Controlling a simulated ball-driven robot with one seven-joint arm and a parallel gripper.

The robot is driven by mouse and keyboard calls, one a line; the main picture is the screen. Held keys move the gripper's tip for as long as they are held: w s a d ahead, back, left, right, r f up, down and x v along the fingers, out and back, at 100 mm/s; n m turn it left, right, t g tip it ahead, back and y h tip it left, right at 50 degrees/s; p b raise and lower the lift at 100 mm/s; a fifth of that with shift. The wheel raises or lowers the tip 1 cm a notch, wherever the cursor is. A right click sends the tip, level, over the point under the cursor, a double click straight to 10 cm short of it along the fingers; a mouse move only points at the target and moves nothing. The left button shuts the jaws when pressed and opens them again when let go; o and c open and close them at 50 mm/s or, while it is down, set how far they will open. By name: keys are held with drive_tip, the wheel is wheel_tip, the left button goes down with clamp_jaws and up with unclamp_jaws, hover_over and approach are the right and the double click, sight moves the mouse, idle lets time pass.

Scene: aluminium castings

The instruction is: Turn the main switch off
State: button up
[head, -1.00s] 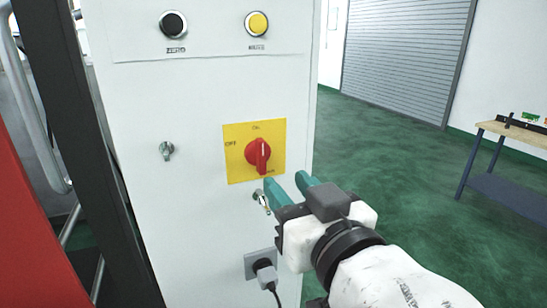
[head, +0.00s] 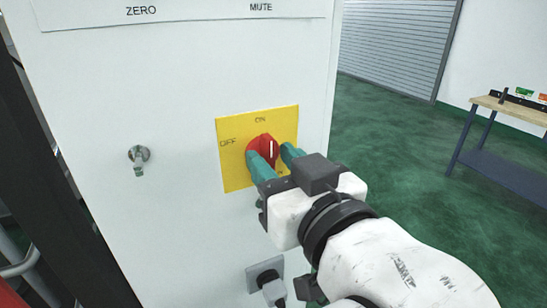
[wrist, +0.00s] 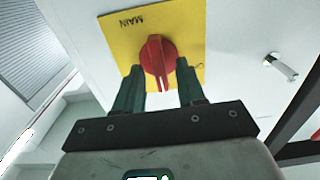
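The main switch is a red rotary knob (head: 265,143) on a yellow plate (head: 232,175) fixed to a white cabinet front. The plate reads ON at the top and OFF at the left. The knob's handle stands upright, in line with ON. My gripper (head: 268,151) is at the knob, its two teal fingers apart. In the wrist view the knob (wrist: 157,50) lies between and just beyond the open fingertips (wrist: 160,66), with a gap showing on each side of the handle. In the head view the fingers hide part of the knob and lower plate.
A small metal latch (head: 139,158) sticks out left of the plate. A grey socket with a black plug (head: 270,281) is below. A workbench (head: 510,108) and a roller shutter (head: 400,45) stand away to the right, with open green floor between.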

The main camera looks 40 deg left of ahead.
clamp_jaws()
idle(0.5)
drive_tip(key=n+b, duration=0.1)
drive_tip(key=n, duration=0.1)
drive_tip(key=n+b, duration=0.1)
drive_tip(key=n, duration=0.1)
drive_tip(key=n+b, duration=0.1)
drive_tip(key=n, duration=0.1)
drive_tip(key=shift+a+f, duration=0.1)
drive_tip(key=shift+f, duration=0.15)
drive_tip(key=n+b, duration=0.1)
drive_tip(key=n, duration=0.1)
drive_tip(key=n+b, duration=0.2)
drive_tip(key=n, duration=0.1)
drive_tip(key=shift+s+n, duration=0.2)
drive_tip(key=shift+n, duration=0.1)
drive_tip(key=shift+a, duration=0.1)
unclamp_jaws()
idle(0.4)
